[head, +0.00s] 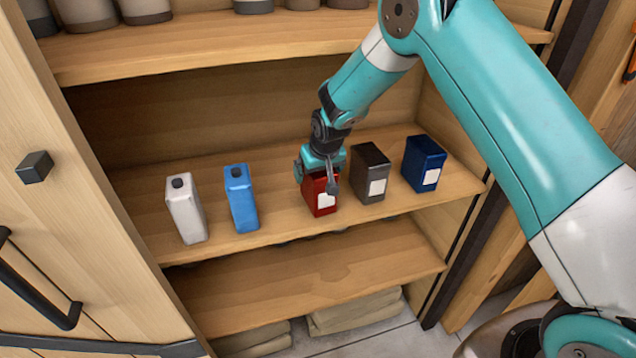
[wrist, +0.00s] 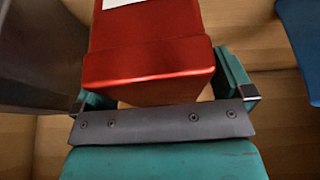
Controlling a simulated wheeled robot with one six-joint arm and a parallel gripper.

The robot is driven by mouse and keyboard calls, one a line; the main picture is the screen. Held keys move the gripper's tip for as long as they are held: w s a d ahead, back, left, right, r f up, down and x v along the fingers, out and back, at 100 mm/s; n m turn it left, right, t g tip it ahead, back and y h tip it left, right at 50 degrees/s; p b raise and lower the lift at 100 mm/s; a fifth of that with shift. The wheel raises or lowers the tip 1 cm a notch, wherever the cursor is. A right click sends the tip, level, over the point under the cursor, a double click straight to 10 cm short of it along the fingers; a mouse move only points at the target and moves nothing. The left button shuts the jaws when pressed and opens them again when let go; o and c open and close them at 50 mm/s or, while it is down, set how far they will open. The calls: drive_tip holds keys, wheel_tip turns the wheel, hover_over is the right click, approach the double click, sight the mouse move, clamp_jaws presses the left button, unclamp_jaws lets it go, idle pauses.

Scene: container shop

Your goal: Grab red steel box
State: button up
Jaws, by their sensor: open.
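The red steel box (head: 320,197) stands upright on the middle shelf, with a white label on its front. My gripper (head: 320,180) is at the top of it in the head view, coming down from above and hiding its upper part. In the wrist view the red box (wrist: 150,68) lies between the two fingers of my gripper (wrist: 165,90), one on each side. The jaws are open. A narrow gap shows at the right finger; contact at the left finger is hard to tell.
A dark grey box (head: 371,172) stands close on the right, with a dark blue box (head: 424,164) beyond it. A light blue bottle (head: 242,199) and a white bottle (head: 186,210) stand to the left. An upper shelf (head: 200,45) overhangs behind.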

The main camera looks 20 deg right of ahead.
drive_tip(key=shift+f+b, duration=0.25)
drive_tip(key=shift+b, duration=0.05)
idle(0.4)
drive_tip(key=c, duration=1.2)
drive_tip(key=shift+r, duration=0.1)
drive_tip(key=shift+c, duration=0.9)
